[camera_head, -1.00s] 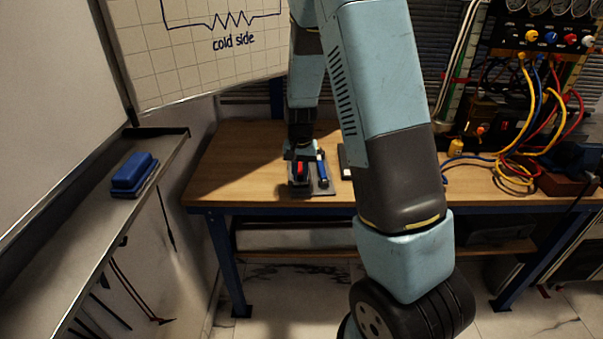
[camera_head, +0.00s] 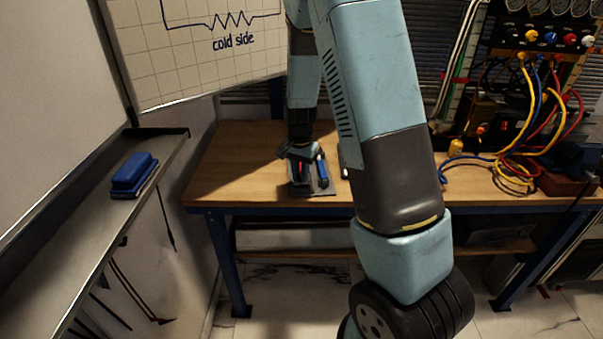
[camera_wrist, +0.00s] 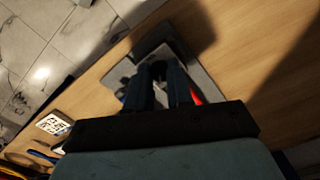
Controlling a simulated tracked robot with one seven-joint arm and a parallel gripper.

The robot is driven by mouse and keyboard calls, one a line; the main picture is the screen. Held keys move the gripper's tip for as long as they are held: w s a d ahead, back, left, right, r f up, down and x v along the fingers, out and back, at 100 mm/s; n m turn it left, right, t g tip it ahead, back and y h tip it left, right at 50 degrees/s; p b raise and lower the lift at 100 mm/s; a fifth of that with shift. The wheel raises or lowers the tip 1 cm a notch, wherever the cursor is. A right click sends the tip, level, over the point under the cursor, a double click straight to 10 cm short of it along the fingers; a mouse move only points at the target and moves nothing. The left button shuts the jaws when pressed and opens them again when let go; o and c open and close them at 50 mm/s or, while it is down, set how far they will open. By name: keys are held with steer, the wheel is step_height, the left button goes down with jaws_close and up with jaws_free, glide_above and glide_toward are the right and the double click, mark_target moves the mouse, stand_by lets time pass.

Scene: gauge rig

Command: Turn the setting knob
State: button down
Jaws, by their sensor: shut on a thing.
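My gripper (camera_head: 299,160) points down over a small device on a dark plate (camera_head: 326,188) on the wooden bench. In the wrist view the two fingers of my gripper (camera_wrist: 160,75) are close together, shut on a small dark round piece, which looks like the setting knob (camera_wrist: 158,68). The device under it has a grey body (camera_wrist: 143,58) and a red part (camera_wrist: 196,97) beside the fingers. Most of the knob is hidden between the fingers, so its angle cannot be read. A blue-handled tool (camera_head: 322,170) lies just right of the gripper.
The wooden bench (camera_head: 240,160) is clear left of the device. At the right stands a panel with colored knobs (camera_head: 545,38), with yellow and red cables (camera_head: 520,165) below. A blue eraser (camera_head: 133,173) sits on the whiteboard ledge at the left.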

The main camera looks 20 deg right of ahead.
mark_target(300, 176)
steer(key=c, duration=1)
jaws_free()
steer(key=shift+r, duration=0.1)
step_height(300, 176, up, 14)
steer(key=shift+f, duration=0.25)
steer(key=s+r+n+t, duration=0.3)
steer(key=s+r+n, duration=0.1)
steer(key=s+r, duration=0.9)
steer(key=s+r+n+t, duration=0.2)
steer(key=s+r+n, duration=0.1)
steer(key=s, duration=1.2)
steer(key=shift+d+n+t, duration=0.2)
steer(key=shift+n+t, duration=0.1)
steer(key=shift+n, duration=0.5)
